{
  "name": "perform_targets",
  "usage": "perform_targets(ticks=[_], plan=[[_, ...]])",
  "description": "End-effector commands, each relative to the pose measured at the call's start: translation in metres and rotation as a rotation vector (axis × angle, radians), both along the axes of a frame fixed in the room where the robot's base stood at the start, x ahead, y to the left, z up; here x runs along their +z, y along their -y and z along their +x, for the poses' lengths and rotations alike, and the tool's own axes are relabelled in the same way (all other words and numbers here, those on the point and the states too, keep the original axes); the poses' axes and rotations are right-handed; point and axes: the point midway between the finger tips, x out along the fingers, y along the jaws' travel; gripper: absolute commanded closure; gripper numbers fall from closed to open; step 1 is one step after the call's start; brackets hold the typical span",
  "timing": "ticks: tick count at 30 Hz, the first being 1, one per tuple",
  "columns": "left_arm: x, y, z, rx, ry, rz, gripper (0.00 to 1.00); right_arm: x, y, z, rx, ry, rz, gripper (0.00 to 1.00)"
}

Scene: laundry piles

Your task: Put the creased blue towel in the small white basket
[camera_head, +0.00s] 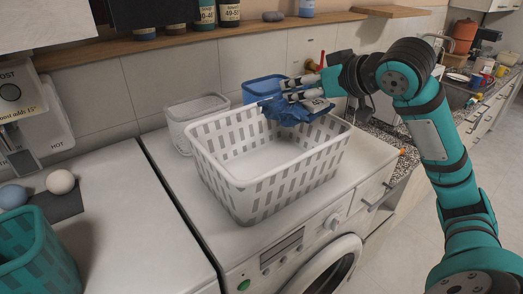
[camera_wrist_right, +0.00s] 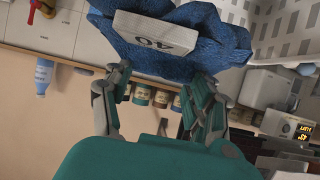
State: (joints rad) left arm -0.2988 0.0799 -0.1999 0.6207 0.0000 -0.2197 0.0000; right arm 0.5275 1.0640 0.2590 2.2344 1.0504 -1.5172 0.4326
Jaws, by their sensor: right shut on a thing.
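The blue towel (camera_head: 297,113) is crumpled and hangs from my right gripper (camera_head: 287,96), above the far right rim of the large white basket with grey slots. In the right wrist view the towel (camera_wrist_right: 210,45) lies beyond the fingertips of my right gripper (camera_wrist_right: 160,82), with a white tag reading 40. The small white basket (camera_head: 181,135) stands behind and left of the large one, partly hidden by it; its inside looks empty. My left gripper is not in view.
The large basket (camera_head: 222,185) stands empty on a white washer (camera_head: 165,172). A blue bin (camera_head: 262,84) is behind it by the wall. A teal basket (camera_head: 35,262) and two balls are on the left machine. A wooden shelf (camera_head: 150,42) with jars runs above.

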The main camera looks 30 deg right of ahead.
Motion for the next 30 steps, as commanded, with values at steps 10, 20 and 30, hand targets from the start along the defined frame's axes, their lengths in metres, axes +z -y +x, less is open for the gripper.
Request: perform_targets(ticks=[10, 20, 30], plan=[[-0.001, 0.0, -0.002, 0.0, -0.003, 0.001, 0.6, -0.052, -0.001, -0.001, 0.001, -0.002, 0.003, 0.81], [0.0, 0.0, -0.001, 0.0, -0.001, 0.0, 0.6, -0.093, 0.0, -0.002, 0.0, -0.002, 0.002, 0.81], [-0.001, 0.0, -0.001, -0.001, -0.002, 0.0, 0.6, -0.096, 0.0, -0.001, 0.0, 0.0, 0.0, 0.81]])
